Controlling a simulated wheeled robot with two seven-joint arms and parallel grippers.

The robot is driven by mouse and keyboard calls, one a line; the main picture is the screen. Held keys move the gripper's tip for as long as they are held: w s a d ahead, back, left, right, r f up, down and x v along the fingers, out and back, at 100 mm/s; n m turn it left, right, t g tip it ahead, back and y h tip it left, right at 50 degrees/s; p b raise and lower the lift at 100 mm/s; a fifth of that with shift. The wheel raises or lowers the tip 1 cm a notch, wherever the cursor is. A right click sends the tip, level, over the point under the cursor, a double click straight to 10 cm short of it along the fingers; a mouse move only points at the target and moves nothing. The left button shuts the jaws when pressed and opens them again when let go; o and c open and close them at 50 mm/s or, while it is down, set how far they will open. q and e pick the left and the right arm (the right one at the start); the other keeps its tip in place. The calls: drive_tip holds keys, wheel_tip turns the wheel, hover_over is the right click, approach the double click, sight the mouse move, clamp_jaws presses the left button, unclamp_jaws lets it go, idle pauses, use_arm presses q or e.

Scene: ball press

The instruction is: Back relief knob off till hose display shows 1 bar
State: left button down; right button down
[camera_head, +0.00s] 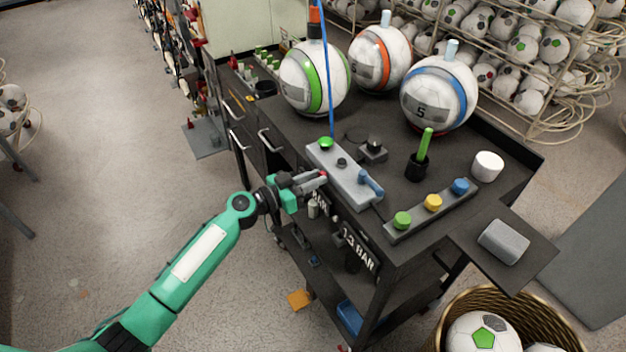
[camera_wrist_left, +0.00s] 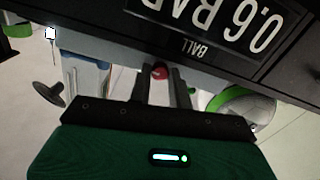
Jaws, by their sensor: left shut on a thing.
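The red relief knob (camera_head: 323,174) sits at the front side of the grey control block (camera_head: 345,172). My left gripper (camera_head: 316,181) is shut on it; in the left wrist view the red knob (camera_wrist_left: 160,71) shows between the two fingers (camera_wrist_left: 162,85). A display on the cart's front (camera_head: 357,247) reads 1.3 BAR in the head view; any label on it is too small to read. The other display (camera_wrist_left: 215,22), upside down in the left wrist view, reads 0.6 BAR with the word BALL. My right gripper is not in view.
The black cart carries a green-striped ball (camera_head: 298,92), an orange-striped ball (camera_head: 393,65) and a blue-striped ball (camera_head: 430,112). A blue hose (camera_head: 326,80) rises from the block.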

use_arm(q)
drive_tip(key=c, duration=1.3)
unclamp_jaws()
drive_tip(key=shift+a, duration=0.1)
drive_tip(key=b+v, duration=0.6)
drive_tip(key=v, duration=0.7)
drive_tip(key=shift+s+a, duration=0.25)
